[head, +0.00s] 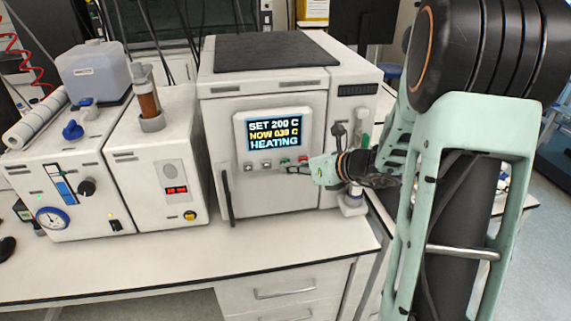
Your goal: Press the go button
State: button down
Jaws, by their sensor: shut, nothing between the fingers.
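The white reactor cabinet (272,185) stands on the bench, with a lit screen (274,133) reading SET 200 C, NOW 030 C (the middle digits are hard to read) and HEATING. Below the screen is a row of small buttons. Two grey buttons (257,166) sit at the left, and a green button (285,161) and a red one (303,159) sit at the right. No label marks which is go. My gripper (293,169) is shut and empty, with its tip at the right end of the row, just below the green and red buttons. I cannot tell whether it touches one.
To the left stand a white unit with a red display (176,190) and a unit with a pressure gauge (52,218). A vertical door handle (228,198) is on the cabinet's left side. A valve fitting (352,200) stands right of the cabinet, close behind my wrist. The bench front (270,248) is clear.

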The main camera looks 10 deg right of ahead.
jog(key=shift+s, duration=0.65)
jog(key=s, duration=0.5)
jog(key=shift+b, duration=0.4)
